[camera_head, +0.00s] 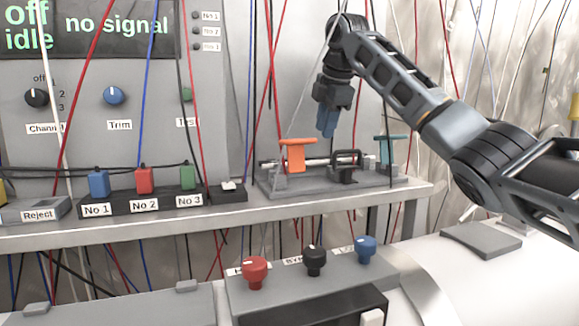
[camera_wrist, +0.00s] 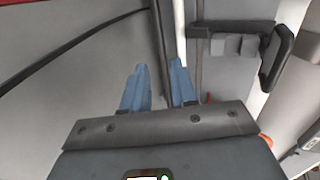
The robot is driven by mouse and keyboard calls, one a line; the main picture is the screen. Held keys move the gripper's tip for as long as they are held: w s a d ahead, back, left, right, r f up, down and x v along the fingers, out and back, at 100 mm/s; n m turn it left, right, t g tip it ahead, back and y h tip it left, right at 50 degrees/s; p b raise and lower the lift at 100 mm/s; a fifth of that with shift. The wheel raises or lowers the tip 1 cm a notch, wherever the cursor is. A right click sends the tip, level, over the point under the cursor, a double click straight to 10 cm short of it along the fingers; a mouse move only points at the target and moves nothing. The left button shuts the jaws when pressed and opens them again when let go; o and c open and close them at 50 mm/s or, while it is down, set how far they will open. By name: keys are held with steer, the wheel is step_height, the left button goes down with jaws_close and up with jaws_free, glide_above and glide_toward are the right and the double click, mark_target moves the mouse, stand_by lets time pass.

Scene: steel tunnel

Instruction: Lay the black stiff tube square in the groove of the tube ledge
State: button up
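The grey tube ledge (camera_head: 375,184) sits at the right end of the shelf, with an orange lever at its left and a teal one at its right. My gripper (camera_head: 327,134) hangs above the ledge, blue fingers pointing down, apart from the rod. In the wrist view its fingers (camera_wrist: 160,75) stand apart, with a dark strip visible between them.
A black clamp-like frame (camera_head: 345,165) stands mid-ledge and the teal lever (camera_head: 390,148) at its right. Thin hanging cables cross in front of the ledge. Red, green and blue blocks stand on the shelf to the left, with knobs (camera_head: 315,258) below.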

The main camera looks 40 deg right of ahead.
steer(key=shift+w+d+f, duration=0.2)
steer(key=shift+w+f, duration=0.05)
steer(key=shift+f, duration=0.4)
steer(key=x, duration=0.2)
steer(key=p+x, duration=0.1)
steer(key=x, duration=0.3)
steer(key=shift+w+a+f, duration=0.1)
steer(key=shift+a+f, duration=0.15)
steer(key=shift+c, duration=0.2)
jaws_close()
